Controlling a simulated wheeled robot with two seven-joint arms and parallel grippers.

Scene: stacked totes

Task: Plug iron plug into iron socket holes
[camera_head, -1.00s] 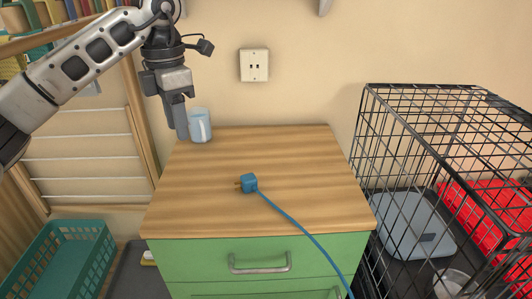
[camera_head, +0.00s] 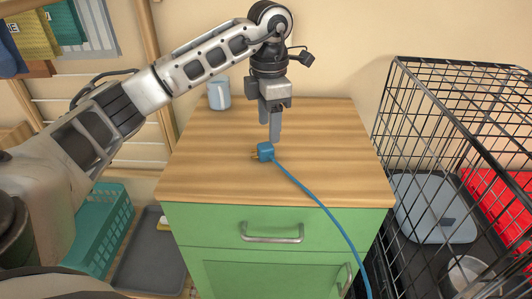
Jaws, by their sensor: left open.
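The blue plug (camera_head: 265,151) lies on the wooden top of the green cabinet (camera_head: 205,175), its prongs pointing left. Its blue cord runs right and down over the front edge. My left gripper (camera_head: 272,138) points down just above and behind the plug, its fingers apart with nothing seen between them. I cannot tell whether a finger touches the plug. The wall socket is not visible now; my left arm covers part of the wall. My right gripper is not in view.
A light blue mug (camera_head: 219,94) stands at the cabinet's back left. A black wire cage (camera_head: 455,150) stands close on the right. A teal basket (camera_head: 98,228) is on the floor at left. The right part of the cabinet top is clear.

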